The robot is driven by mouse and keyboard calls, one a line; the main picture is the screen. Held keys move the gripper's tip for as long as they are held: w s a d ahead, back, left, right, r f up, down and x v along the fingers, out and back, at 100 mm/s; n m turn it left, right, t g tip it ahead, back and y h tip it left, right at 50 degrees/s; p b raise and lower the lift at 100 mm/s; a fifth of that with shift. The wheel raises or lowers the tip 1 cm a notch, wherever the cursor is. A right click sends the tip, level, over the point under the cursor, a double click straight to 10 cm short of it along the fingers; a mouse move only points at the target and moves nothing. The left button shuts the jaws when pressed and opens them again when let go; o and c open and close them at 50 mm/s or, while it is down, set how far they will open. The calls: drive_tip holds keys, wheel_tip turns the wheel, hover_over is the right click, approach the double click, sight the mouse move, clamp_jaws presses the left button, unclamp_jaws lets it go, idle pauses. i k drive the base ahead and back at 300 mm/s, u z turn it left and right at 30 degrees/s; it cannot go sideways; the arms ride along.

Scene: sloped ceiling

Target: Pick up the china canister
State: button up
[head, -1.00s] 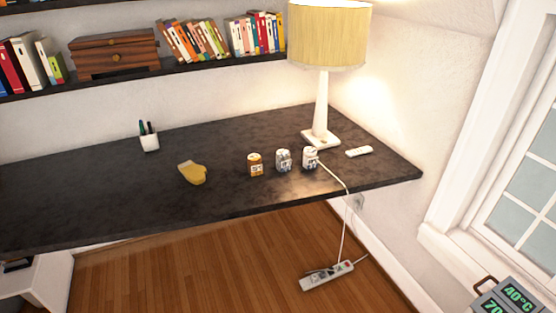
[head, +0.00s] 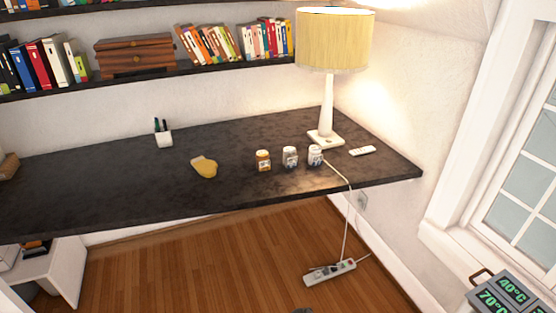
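Three small canisters stand upright in a row on the dark desk (head: 110,195), near its front edge and right of its middle. The left one is an amber canister (head: 263,160) with a pale label. The middle one is a grey-white canister (head: 290,157) with dark markings. The right one is a whitish canister (head: 315,155), close to the lamp base. The middle and right ones both look like china; I cannot tell which one is the china canister. My gripper is not in view.
A lamp (head: 327,110) stands behind the canisters, its cord running down past the right one to a power strip (head: 330,272). A remote (head: 362,151), yellow mitt-like item (head: 205,167) and pen cup (head: 163,136) lie apart. Shelves hang above. Wooden floor below is mostly clear.

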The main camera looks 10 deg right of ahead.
sight(315, 156)
drive_tip(key=u, duration=0.4)
drive_tip(key=k, duration=1.4)
drive_tip(key=z, duration=0.95)
drive_tip(key=i, duration=1.5)
drive_tip(key=u, duration=0.45)
